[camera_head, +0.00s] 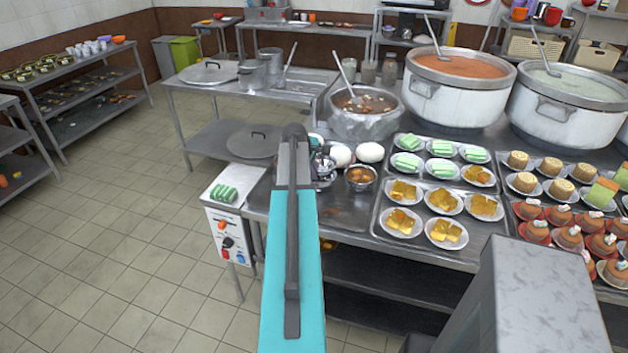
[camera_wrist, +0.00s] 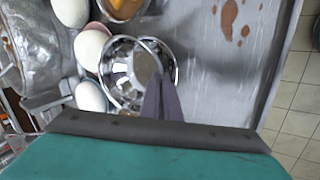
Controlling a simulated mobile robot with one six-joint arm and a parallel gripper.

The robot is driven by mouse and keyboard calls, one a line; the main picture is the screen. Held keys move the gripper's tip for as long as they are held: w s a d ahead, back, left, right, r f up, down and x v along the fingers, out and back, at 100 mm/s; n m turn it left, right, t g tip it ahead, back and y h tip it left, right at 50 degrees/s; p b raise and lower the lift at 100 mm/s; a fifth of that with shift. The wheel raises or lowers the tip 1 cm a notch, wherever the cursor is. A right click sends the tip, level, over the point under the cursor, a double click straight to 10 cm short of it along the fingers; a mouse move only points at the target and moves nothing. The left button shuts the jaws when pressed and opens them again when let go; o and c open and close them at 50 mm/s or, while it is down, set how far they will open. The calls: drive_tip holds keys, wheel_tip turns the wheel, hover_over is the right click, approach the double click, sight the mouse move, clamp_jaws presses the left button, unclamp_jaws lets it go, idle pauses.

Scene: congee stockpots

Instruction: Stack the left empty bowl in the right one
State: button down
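A shiny empty metal bowl (camera_wrist: 118,75) is in the middle of the wrist view. A second curved rim overlaps it on the right, so two bowls seem to lie one over the other; how far they are nested is unclear. My gripper (camera_wrist: 161,80) has its two dark fingers close together at the near side of the bowl, apparently with the thin bowl wall between them. In the head view the metal bowls (camera_head: 325,173) are on the counter's left end, partly hidden by my arm.
A bowl of orange soup (camera_head: 361,176) stands just right of the bowls. A tray of small plates (camera_head: 404,222) is further right, and a stew pot (camera_head: 364,124) is behind.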

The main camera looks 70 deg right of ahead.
drive_tip(key=shift+f+p, duration=0.7)
drive_tip(key=shift+f, duration=0.95)
drive_tip(key=c, duration=2)
unclamp_jaws()
drive_tip(key=shift+a+f, duration=0.15)
drive_tip(key=shift+a, duration=0.15)
drive_tip(key=b+v, duration=0.2)
drive_tip(key=v, duration=1)
drive_tip(key=shift+d+b, duration=0.3)
drive_tip(key=shift+b, duration=0.1)
